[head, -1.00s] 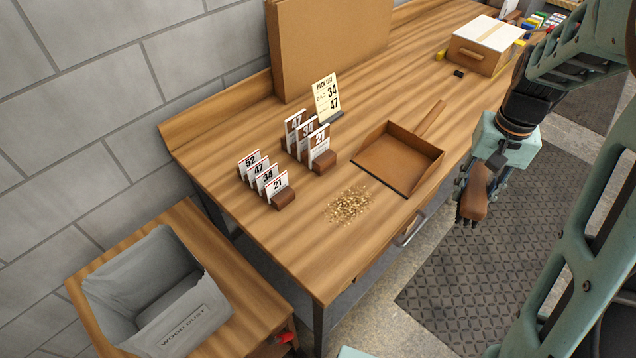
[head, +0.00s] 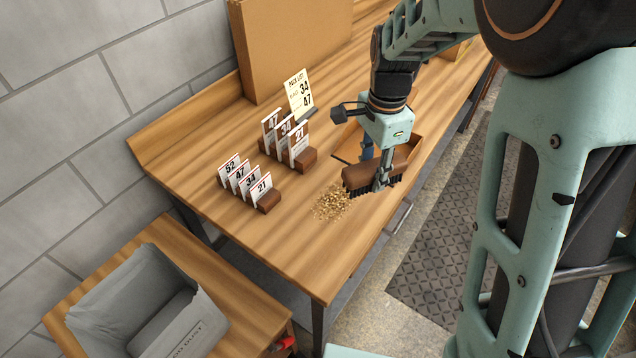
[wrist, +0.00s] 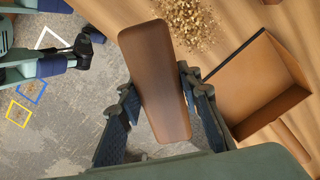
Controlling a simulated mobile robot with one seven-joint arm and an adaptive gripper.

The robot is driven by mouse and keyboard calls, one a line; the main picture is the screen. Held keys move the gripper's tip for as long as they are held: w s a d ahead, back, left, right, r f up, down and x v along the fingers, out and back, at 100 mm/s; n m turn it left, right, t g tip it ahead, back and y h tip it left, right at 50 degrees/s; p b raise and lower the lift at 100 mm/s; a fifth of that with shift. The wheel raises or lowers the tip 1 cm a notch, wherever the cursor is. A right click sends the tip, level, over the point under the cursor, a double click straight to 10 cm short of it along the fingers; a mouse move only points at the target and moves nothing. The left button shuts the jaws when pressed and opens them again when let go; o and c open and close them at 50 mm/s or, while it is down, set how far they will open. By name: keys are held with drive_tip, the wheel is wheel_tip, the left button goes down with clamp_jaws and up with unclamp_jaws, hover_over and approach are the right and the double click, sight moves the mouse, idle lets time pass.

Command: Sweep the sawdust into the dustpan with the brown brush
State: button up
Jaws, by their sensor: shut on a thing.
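My gripper (head: 376,179) is shut on the brown brush (head: 360,180), which has dark bristles pointing down. In the wrist view the brush (wrist: 155,80) lies between the two fingers. The sawdust (head: 331,203) is a loose golden patch on the bench, just left of the brush; it also shows in the wrist view (wrist: 190,22). The brown dustpan (head: 346,151) is behind the brush and mostly hidden by my gripper in the head view. In the wrist view the dustpan (wrist: 262,85) is right of the brush, its dark front lip facing the sawdust side.
Number cards in wooden holders (head: 268,201) stand left of the sawdust, with a pick list card (head: 299,95) behind. A large brown board (head: 290,50) leans at the back wall. A grey wood dust bin (head: 130,300) stands on a lower table. The bench front is clear.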

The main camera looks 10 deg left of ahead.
drive_tip(key=s+a+f+m+b, duration=0.1)
drive_tip(key=s+a+m, duration=0.3)
drive_tip(key=a+m, duration=0.6)
drive_tip(key=shift+n, duration=0.6)
drive_tip(key=f+b, duration=0.4)
drive_tip(key=f, duration=0.1)
drive_tip(key=shift+s+a+f, duration=0.15)
drive_tip(key=shift+s+a, duration=0.1)
drive_tip(key=shift+a, duration=0.15)
